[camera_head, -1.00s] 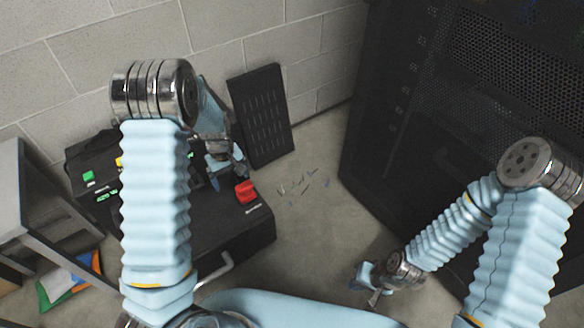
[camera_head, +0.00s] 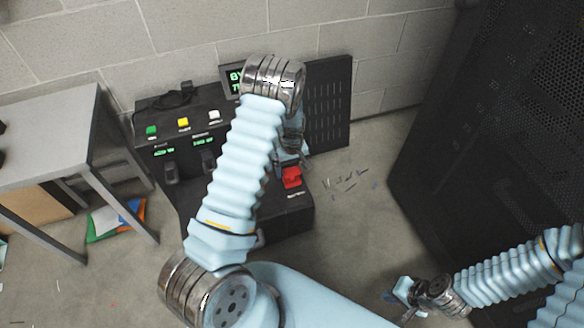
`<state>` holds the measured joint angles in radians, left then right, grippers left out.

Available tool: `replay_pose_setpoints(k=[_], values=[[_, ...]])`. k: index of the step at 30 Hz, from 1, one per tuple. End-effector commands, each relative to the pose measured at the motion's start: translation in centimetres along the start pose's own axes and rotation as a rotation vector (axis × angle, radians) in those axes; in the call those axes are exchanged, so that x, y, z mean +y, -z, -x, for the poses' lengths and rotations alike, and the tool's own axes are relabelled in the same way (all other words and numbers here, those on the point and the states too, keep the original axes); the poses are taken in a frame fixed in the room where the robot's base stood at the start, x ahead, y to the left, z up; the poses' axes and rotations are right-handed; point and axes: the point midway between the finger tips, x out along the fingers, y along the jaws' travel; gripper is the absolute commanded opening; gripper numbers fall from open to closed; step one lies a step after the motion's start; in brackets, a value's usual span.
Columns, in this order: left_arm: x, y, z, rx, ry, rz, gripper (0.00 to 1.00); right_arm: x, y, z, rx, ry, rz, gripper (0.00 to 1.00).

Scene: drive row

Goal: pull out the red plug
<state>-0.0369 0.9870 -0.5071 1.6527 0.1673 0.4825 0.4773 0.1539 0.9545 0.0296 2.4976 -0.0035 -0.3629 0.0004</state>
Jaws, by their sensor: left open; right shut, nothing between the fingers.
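The red plug (camera_head: 291,177) sits at the right end of the black console (camera_head: 290,222), on its top face. My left gripper (camera_head: 291,158) is directly above the plug in the picture, pointing down, close to it. It is open, and the plug does not appear to be between its fingers. Whether a finger touches the plug I cannot tell. My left forearm hides the middle of the console. My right gripper (camera_head: 400,299) is shut and empty, low over the floor at the lower right, away from the console.
The console has green (camera_head: 152,131), yellow (camera_head: 183,124) and white (camera_head: 214,117) buttons and green-lit displays. A black slotted panel (camera_head: 328,105) leans on the wall behind. A tall black rack (camera_head: 500,130) stands right. A grey table (camera_head: 45,135) stands left. Small scraps (camera_head: 348,183) lie on the floor.

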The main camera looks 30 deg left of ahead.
Motion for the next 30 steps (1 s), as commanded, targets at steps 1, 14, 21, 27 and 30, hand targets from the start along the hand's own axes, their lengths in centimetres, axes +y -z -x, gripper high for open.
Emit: replay_pose_setpoints(k=[1, 14, 21, 27, 30], values=[[0.0, 0.0, -0.2, 0.0, 0.0, 0.0, 0.89, 0.0, 0.0, 0.0, 0.0, 0.0, 0.0, 0.0], [0.0, 0.0, -0.2, 0.001, -0.001, 0.0, 0.63, 0.0, 0.0, 0.0, 0.0, 0.0, 0.0, 0.0], [0.0, 0.0, -0.2, 0.001, 0.0, 0.0, 0.27, 0.0, 0.0, 0.0, 0.0, 0.0, 0.0, 0.0], [0.0, 0.0, 0.0, 0.001, 0.0, 0.0, 0.09, 0.0, 0.0, 0.1, 0.0, 0.0, 0.0, 0.0], [0.0, 0.0, 1.1, 0.001, -0.001, -0.001, 0.09, -0.3, 0.0, 0.7, 0.0, 0.0, 0.0, 0.0]])
